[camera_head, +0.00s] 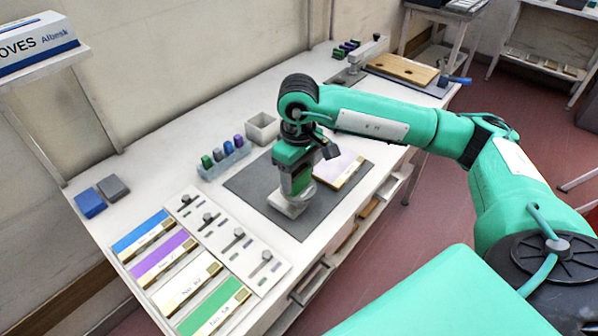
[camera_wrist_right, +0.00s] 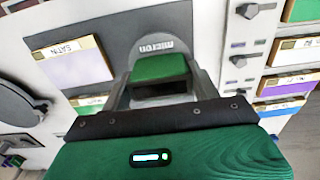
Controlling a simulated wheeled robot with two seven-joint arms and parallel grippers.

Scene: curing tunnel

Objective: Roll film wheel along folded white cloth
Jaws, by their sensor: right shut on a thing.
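My right gripper (camera_head: 291,193) points down over the dark grey mat (camera_head: 248,186) on the white bench. It is shut on a green-topped piece with a rounded light-grey body (camera_head: 287,207), which looks like the film wheel. A pale panel (camera_head: 345,170) with a wooden edge lies beside the gripper. I cannot make out a folded white cloth. My left gripper is not in view.
A rack of coloured bottles (camera_head: 224,158) and a small grey open box (camera_head: 262,128) stand behind the mat. Coloured label panels (camera_head: 185,280) and a white board with small tools (camera_head: 228,240) lie at the front left. Blue (camera_head: 90,203) and grey (camera_head: 113,187) squares lie farther left.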

